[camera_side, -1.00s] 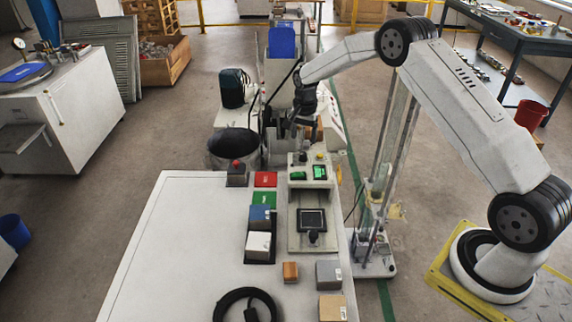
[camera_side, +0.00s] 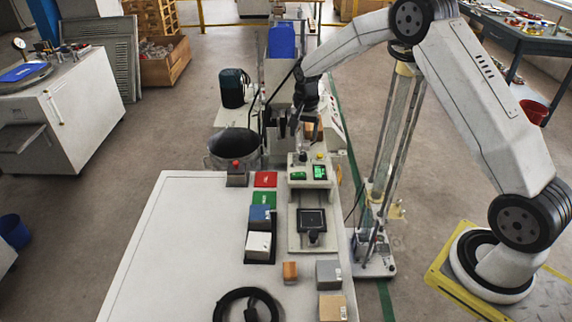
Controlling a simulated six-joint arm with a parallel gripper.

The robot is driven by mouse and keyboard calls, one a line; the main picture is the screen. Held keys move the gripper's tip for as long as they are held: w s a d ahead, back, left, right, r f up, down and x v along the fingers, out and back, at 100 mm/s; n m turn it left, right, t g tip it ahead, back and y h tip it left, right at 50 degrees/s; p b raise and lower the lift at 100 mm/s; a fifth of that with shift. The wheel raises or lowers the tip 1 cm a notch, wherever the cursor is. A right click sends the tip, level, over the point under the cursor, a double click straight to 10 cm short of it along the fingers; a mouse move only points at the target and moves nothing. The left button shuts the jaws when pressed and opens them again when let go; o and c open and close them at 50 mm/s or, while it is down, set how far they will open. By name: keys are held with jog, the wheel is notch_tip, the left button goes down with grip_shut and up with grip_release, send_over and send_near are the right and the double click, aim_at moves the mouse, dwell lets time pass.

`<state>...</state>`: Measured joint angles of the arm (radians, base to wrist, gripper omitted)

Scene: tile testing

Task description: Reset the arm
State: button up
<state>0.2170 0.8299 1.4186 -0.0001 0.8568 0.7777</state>
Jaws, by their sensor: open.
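My gripper (camera_side: 289,127) hangs pointing down at the far end of the work table, above and behind the small test machine (camera_side: 311,205). Its dark fingers are apart with nothing seen between them. The table (camera_side: 170,250) carries a red tile (camera_side: 265,179), a green tile (camera_side: 264,199), a blue block (camera_side: 260,216) and a white block (camera_side: 258,244) in a dark holder. A small orange-brown block (camera_side: 290,271), a grey block (camera_side: 328,273) and a tan block (camera_side: 332,307) stand near the front right.
A black coiled cable (camera_side: 246,295) lies at the table's front. A red button box (camera_side: 236,173) sits at its back edge. A dark-topped bin (camera_side: 235,143) and a tall clear column stand (camera_side: 388,150) flank my gripper. The table's left half is clear.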

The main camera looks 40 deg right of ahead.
jog(key=s+a+r+n, duration=0.1)
jog(key=s+a+n, duration=0.2)
jog(key=s, duration=0.5)
jog(key=s+a+r+n+t, duration=0.1)
jog(key=s+a+n, duration=0.3)
jog(key=s, duration=0.4)
jog(key=s+a+r+n+t, duration=0.1)
jog(key=s+a+r+n, duration=0.2)
jog(key=s, duration=0.6)
jog(key=shift+a+n, duration=0.7)
jog(key=shift+a, duration=0.15)
